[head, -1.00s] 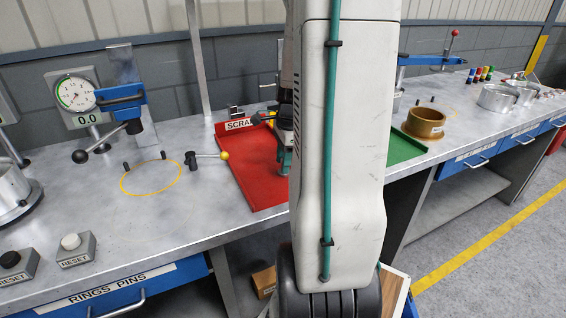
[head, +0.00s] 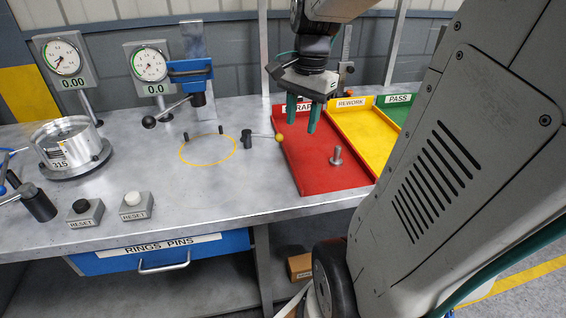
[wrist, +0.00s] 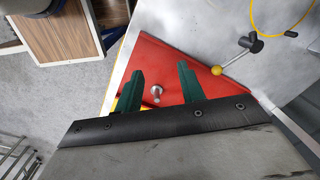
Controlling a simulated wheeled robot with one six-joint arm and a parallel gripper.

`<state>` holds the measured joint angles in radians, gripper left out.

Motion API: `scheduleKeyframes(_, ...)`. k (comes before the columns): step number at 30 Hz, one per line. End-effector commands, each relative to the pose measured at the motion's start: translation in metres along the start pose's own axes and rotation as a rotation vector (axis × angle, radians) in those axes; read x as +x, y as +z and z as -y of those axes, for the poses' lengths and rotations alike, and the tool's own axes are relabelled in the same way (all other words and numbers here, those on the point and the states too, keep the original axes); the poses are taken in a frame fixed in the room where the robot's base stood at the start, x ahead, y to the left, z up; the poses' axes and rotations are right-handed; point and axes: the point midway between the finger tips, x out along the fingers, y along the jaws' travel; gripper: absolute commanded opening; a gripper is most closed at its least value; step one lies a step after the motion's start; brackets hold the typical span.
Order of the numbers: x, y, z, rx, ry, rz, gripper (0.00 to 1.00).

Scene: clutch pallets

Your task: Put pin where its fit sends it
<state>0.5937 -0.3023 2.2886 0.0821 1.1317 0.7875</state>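The pin (head: 337,156), a small grey metal piece with a wider flat head or foot, stands in the red SCRAP tray (head: 318,181). It also shows in the wrist view (wrist: 157,91), between my fingers in the picture and beyond their tips. My gripper (head: 301,128) has green fingers, spread apart and empty. It hangs above the back left part of the red tray, up and left of the pin in the head view. The yellow REWORK tray (head: 367,130) and the green PASS tray (head: 396,108) lie to the right of the red one.
A yellow-knobbed lever (head: 262,137) stands left of the red tray, near a yellow circle on the bench. Two dial gauges (head: 64,57), a metal ring fixture (head: 70,146) and two RESET boxes (head: 135,206) stand farther left. A drawer marked RINGS PINS (head: 160,250) is below.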

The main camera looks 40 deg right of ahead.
Motion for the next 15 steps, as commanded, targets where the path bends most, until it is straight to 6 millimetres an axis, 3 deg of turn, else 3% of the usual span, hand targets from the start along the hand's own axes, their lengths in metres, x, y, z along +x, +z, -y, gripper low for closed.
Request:
scheduleKeyframes(1, -0.004, 0.035, 0.0, -0.187, -0.004, -0.012, 0.39)
scheduleKeyframes(6, -0.005, 0.12, -0.023, -0.778, -0.001, -0.044, 0.39)
scheduleKeyframes(10, -0.001, 0.159, -0.046, -1.127, 0.001, -0.063, 0.39)
scheduleKeyframes(15, 0.004, 0.179, -0.064, -1.374, 0.003, -0.079, 0.39)
